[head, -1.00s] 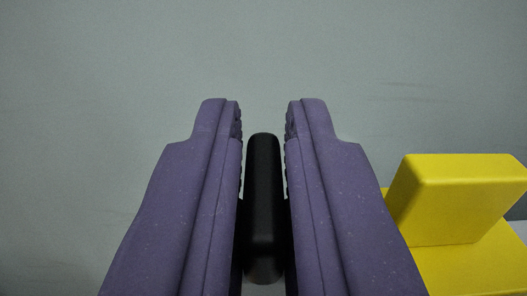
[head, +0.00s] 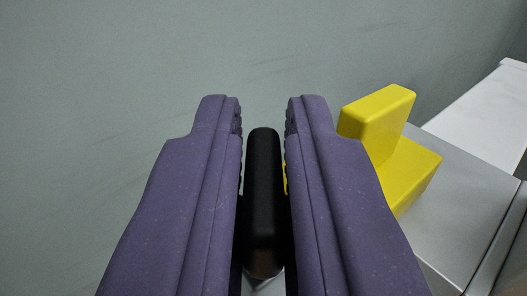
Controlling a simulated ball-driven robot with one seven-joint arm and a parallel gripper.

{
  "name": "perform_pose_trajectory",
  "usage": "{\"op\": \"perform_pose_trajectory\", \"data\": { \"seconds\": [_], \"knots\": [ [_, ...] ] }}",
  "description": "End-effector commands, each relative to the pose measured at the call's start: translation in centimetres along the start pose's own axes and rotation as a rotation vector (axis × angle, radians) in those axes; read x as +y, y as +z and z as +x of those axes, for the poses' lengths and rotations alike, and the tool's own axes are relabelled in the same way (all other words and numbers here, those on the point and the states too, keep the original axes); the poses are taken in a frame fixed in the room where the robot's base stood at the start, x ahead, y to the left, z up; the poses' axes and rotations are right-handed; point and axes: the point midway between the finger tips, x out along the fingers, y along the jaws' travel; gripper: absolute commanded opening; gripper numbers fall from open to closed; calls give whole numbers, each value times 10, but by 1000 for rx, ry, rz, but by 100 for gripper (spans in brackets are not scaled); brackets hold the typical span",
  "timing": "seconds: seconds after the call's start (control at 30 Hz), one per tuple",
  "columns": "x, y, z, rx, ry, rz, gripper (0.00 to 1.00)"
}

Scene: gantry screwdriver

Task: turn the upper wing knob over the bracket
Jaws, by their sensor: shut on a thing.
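The wing knob (head: 264,190) is a black upright bar with rounded ends, seen in the middle of the head view. My gripper (head: 263,118) has two purple fingers, one on each side of the knob, and is shut on it. The fingertips reach a little past the knob's top end. The yellow bracket (head: 385,150) stands to the right, partly behind the right finger. A small patch of yellow also shows between the knob and the right finger.
A grey metal surface (head: 465,195) lies to the right beside the yellow bracket. A white block or ledge (head: 485,115) is at the far right. A plain grey wall (head: 130,70) fills the back and left, with nothing in front of it there.

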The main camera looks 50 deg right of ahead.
Motion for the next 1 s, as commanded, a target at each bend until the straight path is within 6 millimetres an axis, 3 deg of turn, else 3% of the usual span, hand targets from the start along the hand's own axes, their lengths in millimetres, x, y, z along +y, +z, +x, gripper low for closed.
{"op": "perform_pose_trajectory", "data": {
  "seconds": [0.4,1.0],
  "knots": [
    [0,2,0,0,227,3,0],
    [0,0,0,1,276,2,0]
  ]
}}
